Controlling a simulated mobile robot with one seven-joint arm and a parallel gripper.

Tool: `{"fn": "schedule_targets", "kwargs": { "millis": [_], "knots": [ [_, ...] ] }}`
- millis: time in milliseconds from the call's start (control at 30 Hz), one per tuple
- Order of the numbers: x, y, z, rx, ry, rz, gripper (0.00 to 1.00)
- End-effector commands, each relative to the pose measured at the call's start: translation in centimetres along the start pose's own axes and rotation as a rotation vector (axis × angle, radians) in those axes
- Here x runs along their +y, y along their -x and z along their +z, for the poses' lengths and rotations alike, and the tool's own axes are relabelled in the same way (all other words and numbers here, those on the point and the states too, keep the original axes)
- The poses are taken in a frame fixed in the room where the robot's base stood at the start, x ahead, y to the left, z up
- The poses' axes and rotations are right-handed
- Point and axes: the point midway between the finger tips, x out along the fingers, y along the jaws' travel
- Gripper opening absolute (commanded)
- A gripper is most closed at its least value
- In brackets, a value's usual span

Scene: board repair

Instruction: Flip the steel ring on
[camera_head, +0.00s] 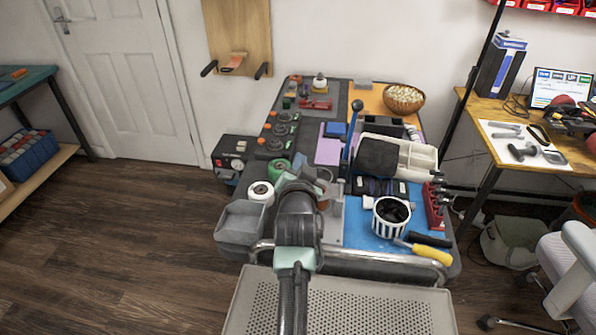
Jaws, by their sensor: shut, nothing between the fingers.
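My arm reaches up from the bottom centre over the near part of the crowded bench. My gripper (290,182) is at its far end, low over the bench among small items, and its fingers are small and partly hidden by my wrist. It appears shut and holds nothing that I can see. I cannot pick out the steel ring for certain. Several round dark knobs or dials (278,130) stand in a row on the bench's left side, beyond my gripper. A dark box with dials (232,152) stands at the left.
A white roll (260,192) and a green roll (277,169) lie close left of my gripper. A yellow-handled tool (430,254) lies at the front right.

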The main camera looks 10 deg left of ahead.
Motion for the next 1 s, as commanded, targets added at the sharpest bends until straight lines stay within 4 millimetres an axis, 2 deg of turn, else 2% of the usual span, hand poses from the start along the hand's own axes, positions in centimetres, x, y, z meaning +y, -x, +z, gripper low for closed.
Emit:
{"fn": "schedule_targets", "kwargs": {
  "millis": [300, 500, 700, 1000],
  "knots": [
    [-0.6, 4.8, 0.1, 0.002, 0.001, -0.001, 0.0],
    [-0.8, 6.8, 0.2, 0.001, 0.0, 0.0, 0.0],
    [-0.9, 7.6, 0.1, 0.002, 0.0, 0.0, 0.0],
    [-0.9, 7.6, 0.2, 0.002, 0.0, 0.0, 0.0]
  ]
}}
